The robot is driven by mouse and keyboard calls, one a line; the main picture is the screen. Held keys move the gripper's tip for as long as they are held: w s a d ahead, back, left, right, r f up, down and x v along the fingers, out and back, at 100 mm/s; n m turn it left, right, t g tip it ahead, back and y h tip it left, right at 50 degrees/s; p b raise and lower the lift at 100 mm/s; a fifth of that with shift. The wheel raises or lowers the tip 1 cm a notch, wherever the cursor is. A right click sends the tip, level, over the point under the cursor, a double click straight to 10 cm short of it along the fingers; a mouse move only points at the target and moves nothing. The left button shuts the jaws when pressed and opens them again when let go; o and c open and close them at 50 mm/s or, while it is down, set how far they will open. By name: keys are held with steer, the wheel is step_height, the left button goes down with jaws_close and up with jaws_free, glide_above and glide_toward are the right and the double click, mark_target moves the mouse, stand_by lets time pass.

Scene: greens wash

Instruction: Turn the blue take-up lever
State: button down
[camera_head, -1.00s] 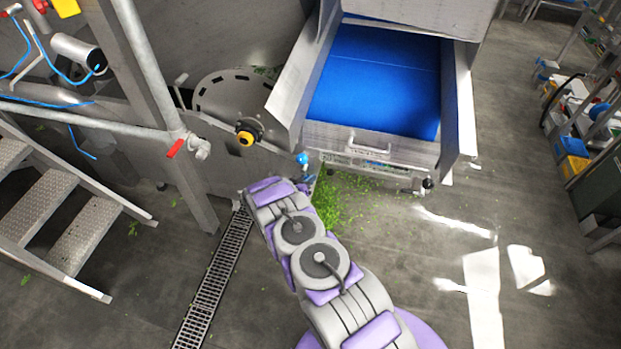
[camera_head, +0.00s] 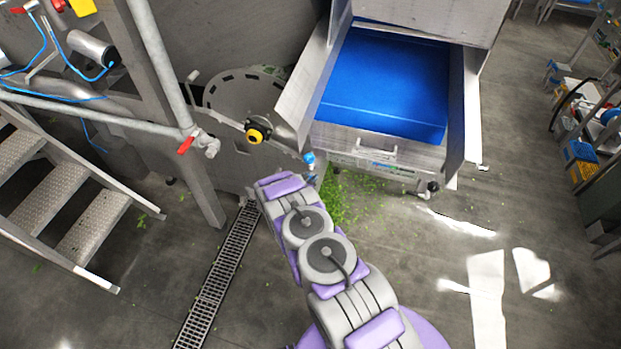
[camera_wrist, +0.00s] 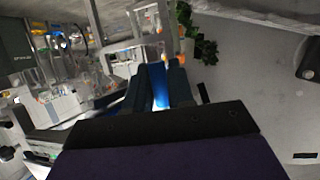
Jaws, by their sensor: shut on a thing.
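The blue take-up lever (camera_head: 309,158) shows as a small blue piece at the lower left front corner of the conveyor, just beyond the end of my arm. In the wrist view, a bright blue strip of the lever (camera_wrist: 159,86) lies between the two dark fingers of my gripper (camera_wrist: 157,78). The fingers are shut on it. Most of the lever is hidden by the fingers, and its angle cannot be told. In the head view my gripper is largely hidden behind my arm's last link.
The conveyor has a blue belt (camera_head: 385,85) between metal side walls. A yellow-and-black knob (camera_head: 255,136) is on the machine at left. Metal steps (camera_head: 70,195) stand at far left, and a floor drain (camera_head: 218,285) runs below. Green scraps (camera_head: 345,200) lie under the conveyor.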

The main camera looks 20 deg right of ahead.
steer(key=shift+s+a+f, duration=0.15)
steer(key=shift+f, duration=0.15)
steer(key=c, duration=1.2)
jaws_free()
steer(key=shift+o, duration=0.6)
steer(key=shift+r, duration=0.15)
steer(key=p+v, duration=0.2)
steer(key=v, duration=1.5)
steer(key=shift+a, duration=0.2)
